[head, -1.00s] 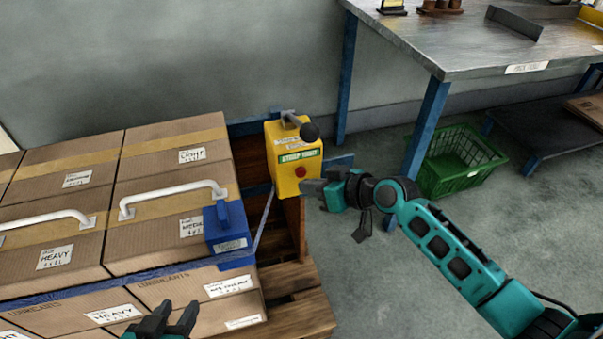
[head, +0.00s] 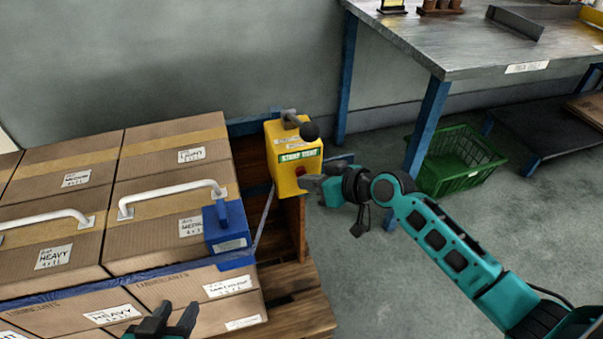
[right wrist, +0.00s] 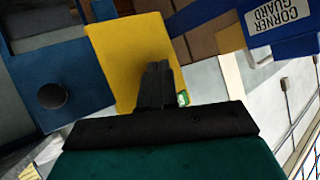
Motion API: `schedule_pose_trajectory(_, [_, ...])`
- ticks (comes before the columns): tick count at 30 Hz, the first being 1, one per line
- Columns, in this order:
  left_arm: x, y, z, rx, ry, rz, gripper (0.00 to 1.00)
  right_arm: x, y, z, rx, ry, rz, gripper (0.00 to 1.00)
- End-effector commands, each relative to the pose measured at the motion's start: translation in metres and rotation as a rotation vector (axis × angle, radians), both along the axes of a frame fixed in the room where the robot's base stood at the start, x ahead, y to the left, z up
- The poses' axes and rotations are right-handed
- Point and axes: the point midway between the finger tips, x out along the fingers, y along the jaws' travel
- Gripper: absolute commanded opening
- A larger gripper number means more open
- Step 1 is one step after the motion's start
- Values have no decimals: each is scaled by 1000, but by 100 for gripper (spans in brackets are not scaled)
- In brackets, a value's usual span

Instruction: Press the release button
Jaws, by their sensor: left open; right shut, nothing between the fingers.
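A yellow strap tensioner box (head: 290,150) with a green "STRAP TIGHT" label (head: 299,155) stands at the right end of the strapped cartons. Its red button (head: 300,171) is low on the front face. My right gripper (head: 304,183) is shut and empty, its tips at the box's front just below and right of the button. I cannot tell whether they touch it. In the right wrist view, the shut fingers (right wrist: 156,84) lie over the yellow box (right wrist: 122,60) and hide the button. My left gripper (head: 172,318) is open and empty in front of the cartons.
Cartons (head: 170,175) under white handles and a blue strap (head: 110,288) sit on a wooden pallet (head: 300,310). A blue corner guard (head: 226,228) is at their edge. A black-knobbed lever (head: 309,131) tops the box. A green basket (head: 455,165) and workbench stand right.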

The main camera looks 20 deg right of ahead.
Motion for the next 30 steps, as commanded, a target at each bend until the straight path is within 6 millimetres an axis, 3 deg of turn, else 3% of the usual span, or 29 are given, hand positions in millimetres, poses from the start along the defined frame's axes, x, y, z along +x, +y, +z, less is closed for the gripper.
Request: schedule_pose_trajectory(30, [1, -1, -2, -2, -2, 1, 43, 8, 1, 1, 1, -2, 0, 0])
